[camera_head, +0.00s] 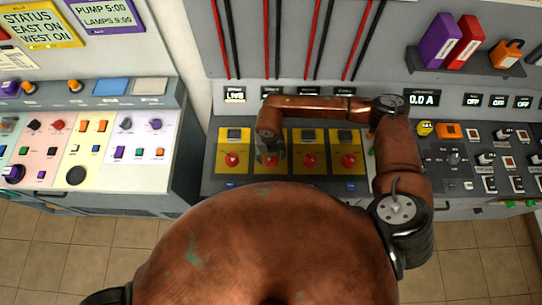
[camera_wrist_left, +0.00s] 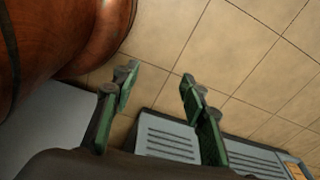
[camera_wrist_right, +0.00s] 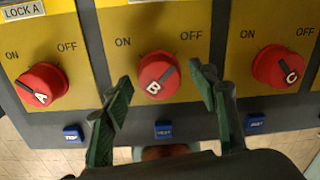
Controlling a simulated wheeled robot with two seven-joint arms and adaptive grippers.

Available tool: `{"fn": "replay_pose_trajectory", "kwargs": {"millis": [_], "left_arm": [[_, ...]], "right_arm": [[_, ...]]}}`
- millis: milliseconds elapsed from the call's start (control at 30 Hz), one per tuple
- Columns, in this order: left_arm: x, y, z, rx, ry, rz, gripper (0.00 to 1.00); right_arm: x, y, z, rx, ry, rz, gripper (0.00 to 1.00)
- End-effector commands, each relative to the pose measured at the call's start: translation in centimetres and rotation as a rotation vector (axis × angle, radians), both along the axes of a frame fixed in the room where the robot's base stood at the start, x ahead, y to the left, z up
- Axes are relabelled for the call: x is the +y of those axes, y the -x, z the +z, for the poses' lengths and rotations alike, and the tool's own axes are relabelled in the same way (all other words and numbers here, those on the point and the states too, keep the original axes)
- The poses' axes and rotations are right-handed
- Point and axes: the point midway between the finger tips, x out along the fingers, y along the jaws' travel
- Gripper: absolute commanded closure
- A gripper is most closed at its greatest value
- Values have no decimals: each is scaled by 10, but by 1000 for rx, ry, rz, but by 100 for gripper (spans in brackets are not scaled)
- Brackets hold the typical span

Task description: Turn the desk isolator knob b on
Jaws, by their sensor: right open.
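Knob B (camera_wrist_right: 158,78) is a round red knob on a yellow plate, marked ON at left and OFF at right. Its dark bar slants up and right, toward OFF. My right gripper (camera_wrist_right: 160,80) is open, with its green-padded fingers on either side of knob B; I cannot tell whether they touch it. In the head view my right gripper (camera_head: 270,155) reaches over the second yellow plate and mostly hides that knob. My left gripper (camera_wrist_left: 160,80) is open and empty, above the tiled floor in the left wrist view.
Red knob A (camera_wrist_right: 41,86) stands left of knob B and red knob C (camera_wrist_right: 283,67) right of it, both close to my fingers. A blue button (camera_wrist_right: 163,129) sits below knob B. A switch console (camera_head: 470,155) stands to the right.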

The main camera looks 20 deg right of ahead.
Motion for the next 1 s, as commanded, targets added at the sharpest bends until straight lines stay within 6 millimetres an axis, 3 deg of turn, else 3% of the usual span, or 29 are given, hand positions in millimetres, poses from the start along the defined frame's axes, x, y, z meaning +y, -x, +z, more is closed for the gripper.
{"fn": "replay_pose_trajectory", "kwargs": {"millis": [100,433,700,1000], "left_arm": [[0,1,0,1,0,0,60],[2,19,-1,25,-3,5,60],[3,19,-2,26,-3,5,60],[2,14,-6,19,-3,4,60]], "right_arm": [[1,0,0,0,0,1,46],[1,0,0,0,0,2,69],[1,0,0,0,-1,2,88],[1,0,-1,0,0,38,88]]}}
